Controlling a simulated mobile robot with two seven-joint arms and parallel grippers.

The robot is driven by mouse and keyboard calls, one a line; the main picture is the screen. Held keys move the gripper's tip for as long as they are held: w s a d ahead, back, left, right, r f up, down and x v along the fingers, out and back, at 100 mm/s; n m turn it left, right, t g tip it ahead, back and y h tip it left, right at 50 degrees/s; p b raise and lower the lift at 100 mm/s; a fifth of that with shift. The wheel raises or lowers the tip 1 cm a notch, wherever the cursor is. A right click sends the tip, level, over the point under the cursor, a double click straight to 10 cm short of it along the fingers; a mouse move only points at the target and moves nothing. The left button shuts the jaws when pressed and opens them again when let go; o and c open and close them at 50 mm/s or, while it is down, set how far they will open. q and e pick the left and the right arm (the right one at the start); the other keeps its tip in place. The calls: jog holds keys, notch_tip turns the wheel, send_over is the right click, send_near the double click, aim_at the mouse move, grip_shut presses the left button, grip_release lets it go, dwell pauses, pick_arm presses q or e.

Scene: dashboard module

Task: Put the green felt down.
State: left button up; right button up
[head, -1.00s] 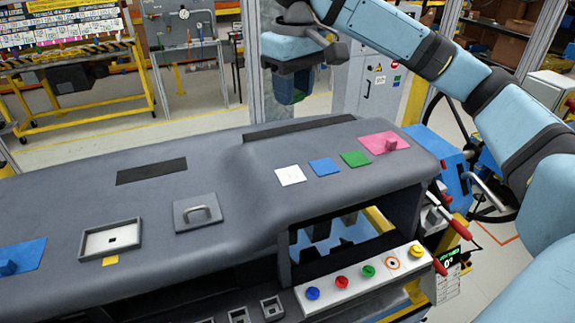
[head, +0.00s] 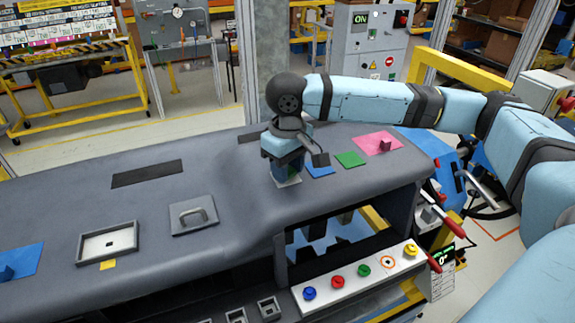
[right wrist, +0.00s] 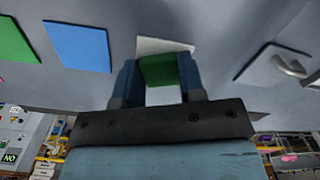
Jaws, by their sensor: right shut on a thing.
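My right gripper (head: 284,170) is low over the dashboard, at the white square (head: 289,183). In the right wrist view its two fingers (right wrist: 160,82) are shut on a green felt (right wrist: 159,70). The felt lies in front of the white square (right wrist: 150,45); I cannot tell whether they touch. In the head view the held felt is hidden by the gripper. A separate green square (head: 350,159) lies on the dashboard to the right, beside a blue square (head: 320,170). My left gripper is not in view.
The pink plate with a knob (head: 378,144) lies farther right on the dashboard (head: 130,215). A grey plate with a handle (head: 193,215) and a framed tray (head: 107,242) are to the left. A strip of coloured buttons (head: 350,278) runs below the front opening.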

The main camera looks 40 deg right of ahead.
jog(key=o, duration=0.9)
jog(key=shift+f, duration=0.1)
notch_tip(320, 180, up, 12)
jog(key=shift+r+b, duration=0.15)
jog(key=shift+b, duration=0.3)
